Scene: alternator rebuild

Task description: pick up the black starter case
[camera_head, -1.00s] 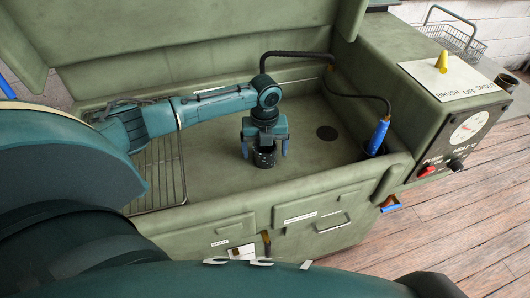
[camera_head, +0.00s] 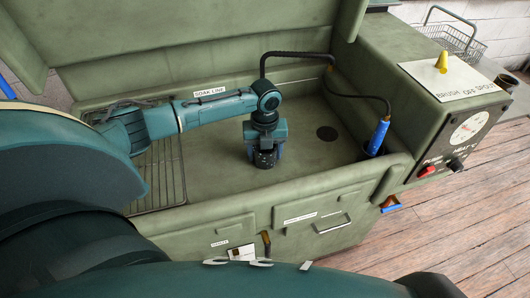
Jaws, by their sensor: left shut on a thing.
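The black starter case (camera_head: 265,159) is a small dark cylinder standing in the green wash basin, left of the drain hole. My left gripper (camera_head: 266,150) comes down over it from above and is shut on it, with a blue finger at each side. The upper part of the case is hidden by the gripper. The case looks to be at the basin floor; I cannot tell whether it is lifted. My right gripper is not in view.
The green basin (camera_head: 315,176) has a wire rack (camera_head: 166,180) at left, a drain hole (camera_head: 327,133) and a blue-handled brush (camera_head: 378,137) on a black hose at right. A control box (camera_head: 400,62) stands at the right. The basin floor around the case is clear.

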